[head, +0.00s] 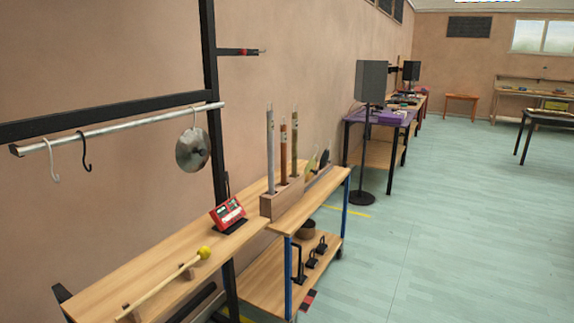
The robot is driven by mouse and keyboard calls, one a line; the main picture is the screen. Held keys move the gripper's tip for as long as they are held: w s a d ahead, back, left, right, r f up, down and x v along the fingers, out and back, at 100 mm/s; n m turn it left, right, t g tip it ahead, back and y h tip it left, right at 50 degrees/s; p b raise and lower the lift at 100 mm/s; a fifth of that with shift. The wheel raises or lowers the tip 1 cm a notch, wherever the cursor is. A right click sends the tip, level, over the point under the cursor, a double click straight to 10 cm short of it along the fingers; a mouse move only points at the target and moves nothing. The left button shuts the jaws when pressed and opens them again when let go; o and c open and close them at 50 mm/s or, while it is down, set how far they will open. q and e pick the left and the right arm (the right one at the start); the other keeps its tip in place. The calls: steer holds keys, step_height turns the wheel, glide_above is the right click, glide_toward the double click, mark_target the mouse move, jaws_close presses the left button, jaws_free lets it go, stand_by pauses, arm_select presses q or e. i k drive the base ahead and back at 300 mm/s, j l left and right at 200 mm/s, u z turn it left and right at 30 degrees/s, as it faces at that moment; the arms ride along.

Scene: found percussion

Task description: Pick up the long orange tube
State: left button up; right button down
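Several upright tubes stand in a wooden block (284,203) at the near left end of a wooden-topped bench. The orange-brown tube (283,157) is the middle one, and its top sits lower than its neighbours' tops. A grey tube (271,150) stands to its left and an olive-brown tube (294,145) to its right. The lower ends of the tubes are hidden in the block. Neither of my grippers is in view.
A red device (228,213) and a yellow-headed mallet (172,283) are on the nearer bench (130,262). A black rack with a hanging disc (193,150) rises behind it. A speaker on a stand (370,82) stands beyond. The floor (450,220) to the right is clear.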

mark_target(282, 127)
steer(key=i, duration=0.35)
steer(key=i+l+u, duration=0.1)
steer(key=i+l, duration=0.35)
steer(key=i, duration=0.1)
